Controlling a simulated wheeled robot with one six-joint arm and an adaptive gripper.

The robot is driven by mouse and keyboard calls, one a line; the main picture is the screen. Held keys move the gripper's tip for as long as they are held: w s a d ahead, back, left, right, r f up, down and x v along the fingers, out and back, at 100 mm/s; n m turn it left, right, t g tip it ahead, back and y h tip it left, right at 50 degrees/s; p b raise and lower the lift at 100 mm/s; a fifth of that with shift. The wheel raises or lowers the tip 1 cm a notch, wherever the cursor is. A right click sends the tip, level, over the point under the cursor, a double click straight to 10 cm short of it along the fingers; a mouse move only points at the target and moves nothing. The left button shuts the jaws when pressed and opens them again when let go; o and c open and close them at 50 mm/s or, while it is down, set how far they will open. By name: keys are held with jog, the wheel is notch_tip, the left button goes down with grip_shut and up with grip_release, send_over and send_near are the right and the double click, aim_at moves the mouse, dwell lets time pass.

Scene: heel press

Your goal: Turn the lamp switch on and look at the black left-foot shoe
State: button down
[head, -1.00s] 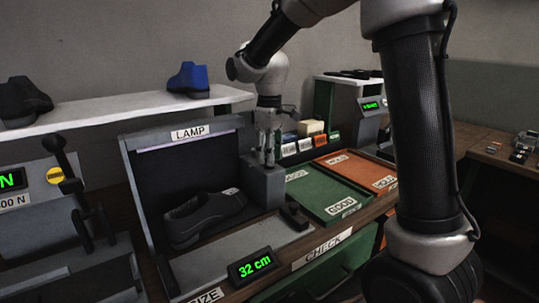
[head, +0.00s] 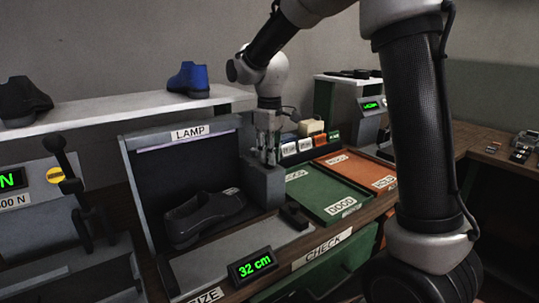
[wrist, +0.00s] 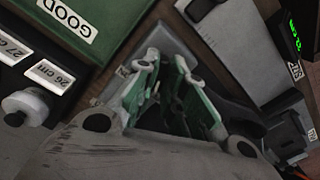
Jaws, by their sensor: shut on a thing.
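The lamp box (head: 190,133) is a dark open booth labelled LAMP, with a pale strip under its top edge. A grey block (head: 264,187) stands at the booth's right side and also shows in the wrist view (wrist: 172,45). My gripper (head: 267,158) points down at the top of this block. In the wrist view its green-padded fingers (wrist: 172,100) are shut on a small part at the block, presumably the lamp switch, mostly hidden between them.
A size plate with a 32 cm display (head: 254,263) lies in front of the booth. Green GOOD (head: 320,192) and orange (head: 365,170) trays are to the right. A shelf (head: 120,108) behind holds a blue shoe (head: 188,78) and a black shoe (head: 22,98). A lever press stands left.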

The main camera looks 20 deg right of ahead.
jog(key=m, duration=0.5)
jog(key=shift+m, duration=0.4)
jog(key=m, duration=0.5)
jog(key=shift+m, duration=0.3)
jog(key=c, duration=1.5)
grip_release()
jog(key=shift+r, duration=0.1)
notch_tip(320, 180, up, 12)
